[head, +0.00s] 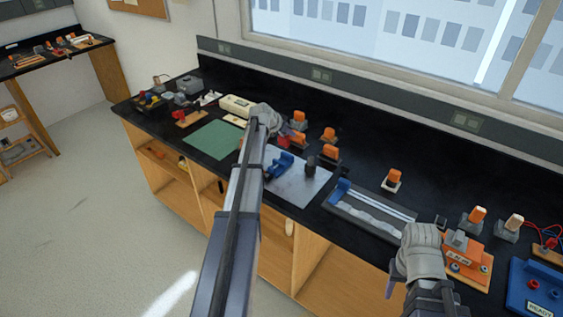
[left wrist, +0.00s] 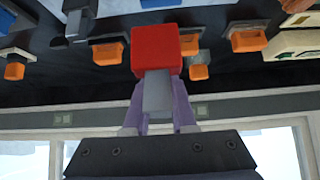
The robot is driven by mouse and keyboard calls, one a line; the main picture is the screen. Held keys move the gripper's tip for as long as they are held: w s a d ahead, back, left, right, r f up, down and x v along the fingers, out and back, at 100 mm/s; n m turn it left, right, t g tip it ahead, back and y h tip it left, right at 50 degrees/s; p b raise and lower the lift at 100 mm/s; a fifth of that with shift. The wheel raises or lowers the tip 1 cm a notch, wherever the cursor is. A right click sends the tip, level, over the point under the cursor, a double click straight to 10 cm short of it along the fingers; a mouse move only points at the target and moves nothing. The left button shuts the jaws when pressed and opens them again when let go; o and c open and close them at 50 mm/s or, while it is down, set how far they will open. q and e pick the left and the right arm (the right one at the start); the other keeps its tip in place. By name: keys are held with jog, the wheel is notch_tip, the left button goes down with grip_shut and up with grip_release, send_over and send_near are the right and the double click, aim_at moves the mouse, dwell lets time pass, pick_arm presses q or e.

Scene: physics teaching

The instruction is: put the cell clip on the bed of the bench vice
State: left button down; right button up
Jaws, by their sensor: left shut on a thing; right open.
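My left gripper (head: 284,127) is shut on a red block with a grey stem, which I take to be the cell clip (left wrist: 154,52). In the left wrist view the grey stem sits between the two purple fingers (left wrist: 157,108), with the red block beyond their tips. A blue piece, likely the bench vice (head: 280,166), stands on a pale grey sheet to the right of my left forearm. A blue part also shows in the left wrist view (left wrist: 79,14). My right gripper (head: 396,275) is open, low at the right.
Several orange-topped grey blocks, such as one block (head: 392,180), stand along the black bench. A green mat (head: 214,139) lies left of my left arm. A grey tray with rails (head: 370,212) lies between the arms. An orange unit (head: 472,258) stands beside my right gripper.

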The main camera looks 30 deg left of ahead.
pick_arm(q)
jog(key=a, duration=0.1)
jog(key=b, duration=0.6)
send_over(287, 154)
notch_tip(287, 154, down, 6)
jog(key=shift+f, duration=0.1)
jog(key=shift+f, duration=0.1)
notch_tip(287, 154, down, 4)
jog(key=b, duration=0.4)
jog(key=shift+r, duration=0.25)
jog(key=shift+f, duration=0.2)
jog(key=c, duration=0.7)
grip_release()
jog(key=shift+c, duration=0.2)
jog(key=shift+r, duration=0.15)
